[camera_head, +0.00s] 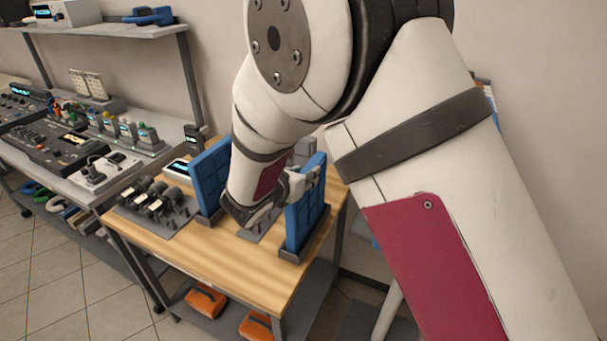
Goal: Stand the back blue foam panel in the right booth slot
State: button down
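One blue foam panel (306,212) stands upright at the right of the wooden table, its lower edge at a dark slot base (298,252). I cannot tell whether it is fully seated there. Another blue foam panel (211,180) stands upright to the left, in a similar dark base. My gripper (308,182) is at the upper part of the right panel, its fingers overlapping the panel in this view. The far finger is hidden, so whether it grips the panel is unclear. My arm hides much of the space between the panels.
A dark device with several knobs (158,205) sits left of the left panel, with a small device with a screen (178,168) behind it. The wooden table's front (225,262) is clear. A grey bench (75,180) with mixers stands left. Orange cases (205,301) lie on the lower shelf.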

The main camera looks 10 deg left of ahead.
jog(key=shift+f+b, duration=0.45)
jog(key=shift+f, duration=0.2)
jog(key=c, duration=1.4)
grip_release()
jog(key=shift+s+r, duration=0.1)
jog(key=shift+p+v, duration=2.4)
jog(key=shift+v, duration=3)
jog(key=shift+r, duration=0.1)
